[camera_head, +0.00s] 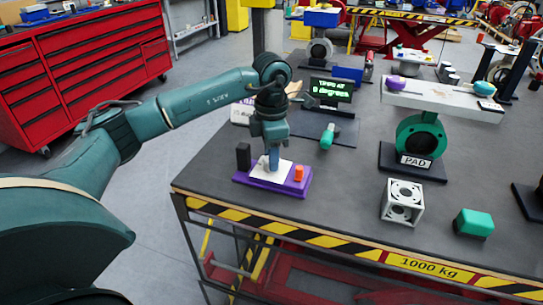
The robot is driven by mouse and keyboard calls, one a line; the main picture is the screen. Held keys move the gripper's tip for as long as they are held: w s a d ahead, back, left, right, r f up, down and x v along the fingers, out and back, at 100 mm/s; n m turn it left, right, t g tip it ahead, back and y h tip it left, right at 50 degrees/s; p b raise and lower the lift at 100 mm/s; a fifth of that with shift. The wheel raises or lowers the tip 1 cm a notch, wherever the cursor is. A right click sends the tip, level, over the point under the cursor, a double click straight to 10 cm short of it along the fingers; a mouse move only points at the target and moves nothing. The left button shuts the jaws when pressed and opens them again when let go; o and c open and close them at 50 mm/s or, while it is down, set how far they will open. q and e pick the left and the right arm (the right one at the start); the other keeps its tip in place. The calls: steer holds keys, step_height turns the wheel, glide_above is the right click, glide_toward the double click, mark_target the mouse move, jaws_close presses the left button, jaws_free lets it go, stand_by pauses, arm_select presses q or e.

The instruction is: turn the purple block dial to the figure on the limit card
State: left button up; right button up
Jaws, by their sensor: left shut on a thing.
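The purple block (300,189) lies near the front left corner of the table, with a white plate (262,178) on its top. My left gripper (273,166) points down over the white plate and is shut on the dial, which is mostly hidden by the fingers. An orange piece (299,173) and a black upright block (243,156) stand at the purple block's two sides. A white card (240,113) stands behind my arm, partly hidden; its writing is not readable. My right gripper is not in view.
A dark screen with green text (331,90) stands behind the gripper, and a green-tipped tool (327,136) lies before it. Table between is clear.

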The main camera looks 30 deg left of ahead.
arm_select(q)
steer(key=shift+m, duration=1.2)
steer(key=shift+m+b, duration=0.4)
steer(key=shift+m, duration=0.6)
steer(key=o, duration=1)
steer(key=shift+c, duration=0.2)
step_height(320, 180, up, 13)
steer(key=shift+r, duration=0.15)
